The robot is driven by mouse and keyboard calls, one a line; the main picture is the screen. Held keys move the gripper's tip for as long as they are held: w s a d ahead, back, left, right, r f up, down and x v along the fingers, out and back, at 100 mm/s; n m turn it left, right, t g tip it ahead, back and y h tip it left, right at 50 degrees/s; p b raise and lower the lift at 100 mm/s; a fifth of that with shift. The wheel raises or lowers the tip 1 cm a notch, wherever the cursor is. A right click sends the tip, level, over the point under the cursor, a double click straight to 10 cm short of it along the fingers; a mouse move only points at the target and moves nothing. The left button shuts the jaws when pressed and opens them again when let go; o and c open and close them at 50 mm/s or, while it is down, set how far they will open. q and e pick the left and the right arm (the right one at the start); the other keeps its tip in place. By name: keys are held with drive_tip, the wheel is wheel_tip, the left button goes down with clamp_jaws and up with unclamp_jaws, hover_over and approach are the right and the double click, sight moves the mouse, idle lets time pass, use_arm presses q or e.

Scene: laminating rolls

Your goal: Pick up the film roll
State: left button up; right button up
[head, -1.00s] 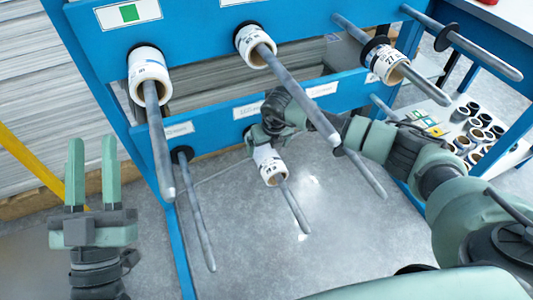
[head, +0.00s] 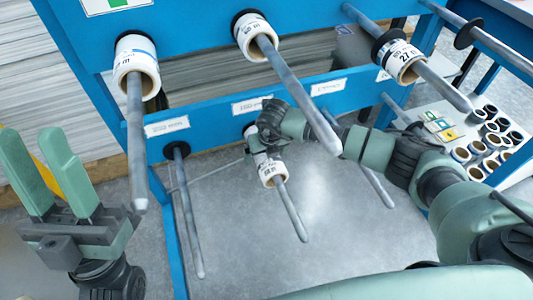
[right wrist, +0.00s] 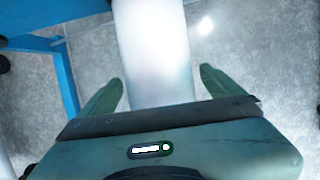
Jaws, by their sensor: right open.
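A white film roll (head: 270,174) with a brown core sits on a lower rod of the blue rack, in the middle of the head view. My right gripper (head: 262,150) is at this roll, and its arm hides part of it. In the right wrist view the pale, overexposed roll (right wrist: 152,45) lies between the two green fingers of my right gripper (right wrist: 160,78). These fingers are open, with a gap visible on each side. My left gripper (head: 45,165) is open and empty at the left, away from the rack.
The blue rack (head: 190,50) has three white rolls on upper rods: left (head: 136,66), middle (head: 252,36) and right (head: 402,62). Long grey rods jut forward above my right arm. A bare lower rod (head: 190,215) hangs at left. A side table (head: 460,105) holds several small rolls.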

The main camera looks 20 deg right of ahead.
drive_tip(key=c, duration=1.9)
drive_tip(key=shift+r, duration=0.15)
